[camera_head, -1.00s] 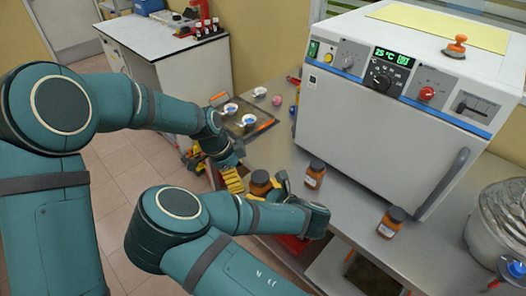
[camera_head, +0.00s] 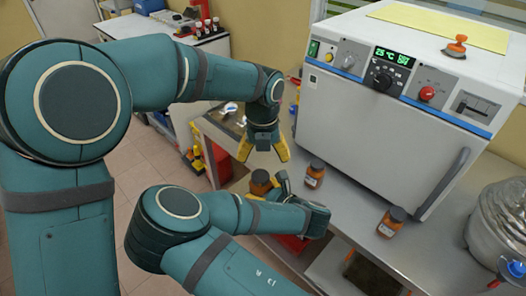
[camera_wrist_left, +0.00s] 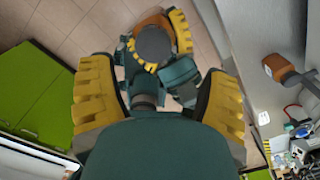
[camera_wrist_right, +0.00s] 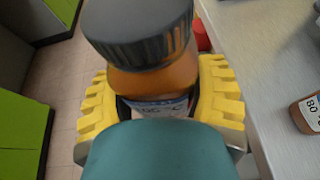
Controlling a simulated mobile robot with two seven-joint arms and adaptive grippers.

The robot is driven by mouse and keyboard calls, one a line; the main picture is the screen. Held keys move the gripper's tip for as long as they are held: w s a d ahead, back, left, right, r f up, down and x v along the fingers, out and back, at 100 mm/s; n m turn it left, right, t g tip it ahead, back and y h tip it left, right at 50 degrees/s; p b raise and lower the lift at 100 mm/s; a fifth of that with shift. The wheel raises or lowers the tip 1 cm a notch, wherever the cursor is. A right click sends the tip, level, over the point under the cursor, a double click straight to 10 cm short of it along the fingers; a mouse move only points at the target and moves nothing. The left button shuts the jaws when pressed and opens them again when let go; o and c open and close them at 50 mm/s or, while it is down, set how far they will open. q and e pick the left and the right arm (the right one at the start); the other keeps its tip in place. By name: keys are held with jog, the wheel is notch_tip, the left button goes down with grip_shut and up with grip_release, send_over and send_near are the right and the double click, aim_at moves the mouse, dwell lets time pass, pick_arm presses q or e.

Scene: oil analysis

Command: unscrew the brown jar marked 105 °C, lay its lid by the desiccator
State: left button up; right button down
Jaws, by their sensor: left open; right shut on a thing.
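The brown jar (camera_wrist_right: 155,78) has its dark lid (camera_wrist_right: 140,32) on, and its label is partly hidden and hard to read. My right gripper (camera_wrist_right: 158,98) is shut around the jar's body and holds it in front of the bench. In the head view the jar (camera_head: 260,180) is partly covered by my right arm. My left gripper (camera_head: 263,152) is open and empty, its yellow fingers pointing down just above the jar. The left wrist view shows the lid (camera_wrist_left: 155,44) ahead of the open fingers. The glass desiccator (camera_head: 502,220) stands at the bench's right.
Two other brown jars (camera_head: 314,174) (camera_head: 391,221) stand on the bench (camera_head: 350,210) before the white oven (camera_head: 385,110). A tray with small dishes (camera_head: 230,115) lies left of the oven, partly behind my left arm. Bare bench lies between the jars.

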aim_at(262, 174)
pick_arm(q)
notch_tip(262, 174, down, 7)
jog(key=shift+r, duration=0.1)
dwell(0.4)
jog(key=shift+d, duration=0.15)
jog(key=c, duration=1.3)
jog(key=shift+s, duration=0.1)
jog(key=n, duration=0.4)
jog(key=shift+d+n, duration=0.1)
jog(key=shift+n, duration=0.3)
jog(key=n, duration=1)
jog(key=shift+n, duration=0.3)
jog(key=n, duration=0.5)
jog(key=shift+a+y, duration=0.3)
jog(key=shift+a, duration=0.05)
